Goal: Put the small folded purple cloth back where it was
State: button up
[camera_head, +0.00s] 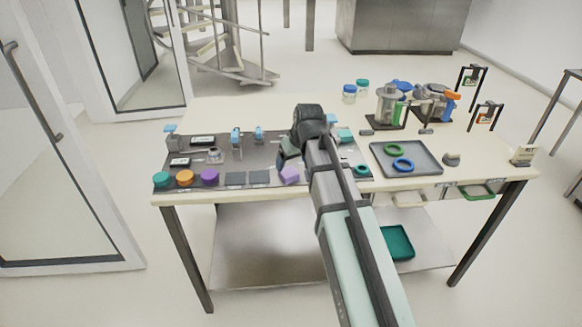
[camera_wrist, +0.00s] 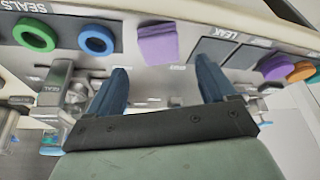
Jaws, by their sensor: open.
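The small folded purple cloth (camera_head: 290,175) lies on the dark mat (camera_head: 222,161) near the table's front edge, just left of my arm. In the wrist view the cloth (camera_wrist: 157,43) lies beyond my fingertips, roughly centred between them and apart from them. My gripper (camera_wrist: 163,70) is open, with two blue fingers and nothing between them. In the head view my gripper is over the mat behind the cloth, and my wrist and arm hide most of it. Two dark square patches (camera_head: 248,178) on the mat are left of the cloth.
Teal, orange and purple round pieces (camera_head: 209,177) line the mat's front left. Blue-topped fixtures (camera_head: 236,136) stand behind. A grey tray (camera_head: 430,158) with green and blue rings is right of my arm. Jars (camera_head: 349,94) and machines (camera_head: 390,105) stand at the back right. The back left tabletop is clear.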

jog(key=shift+v, duration=3)
